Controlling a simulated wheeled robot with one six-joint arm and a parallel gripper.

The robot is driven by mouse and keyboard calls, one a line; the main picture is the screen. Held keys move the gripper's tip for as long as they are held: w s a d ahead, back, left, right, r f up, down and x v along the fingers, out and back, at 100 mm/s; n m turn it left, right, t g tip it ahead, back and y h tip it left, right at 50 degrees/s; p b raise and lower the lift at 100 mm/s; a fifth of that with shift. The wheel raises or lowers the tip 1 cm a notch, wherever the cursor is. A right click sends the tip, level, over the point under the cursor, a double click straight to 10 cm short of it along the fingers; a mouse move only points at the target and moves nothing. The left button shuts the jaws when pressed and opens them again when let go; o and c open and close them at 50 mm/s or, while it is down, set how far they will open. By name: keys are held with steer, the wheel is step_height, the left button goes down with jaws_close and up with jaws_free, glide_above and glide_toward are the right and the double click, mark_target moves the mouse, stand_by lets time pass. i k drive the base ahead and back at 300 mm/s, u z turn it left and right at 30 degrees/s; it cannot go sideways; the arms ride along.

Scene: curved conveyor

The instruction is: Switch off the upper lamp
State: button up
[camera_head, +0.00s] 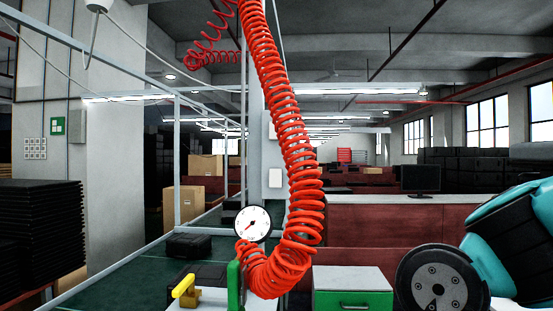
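A long lit tube lamp (350,91) hangs high at the centre right. Another lit tube lamp (128,97) hangs at the left, slightly lower in the picture. I cannot tell which one is the upper lamp. A white box (275,178) is on the post behind the red coil; whether it is a lamp switch I cannot tell. My gripper is out of view; only teal and black links of my arm show at the lower right.
A red coiled hose (283,130) hangs down the middle. A round gauge (252,224), a yellow lever (185,287) and a green drawer box (352,290) stand low in front. Black crates (40,235) are stacked at the left. A monitor (420,179) stands farther back.

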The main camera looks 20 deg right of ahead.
mark_target(272, 136)
steer(key=u, duration=0.55)
steer(key=k, duration=0.6)
steer(key=u, duration=0.75)
steer(key=i, duration=0.8)
steer(key=z, duration=0.75)
steer(key=i, duration=0.4)
steer(key=z, duration=0.45)
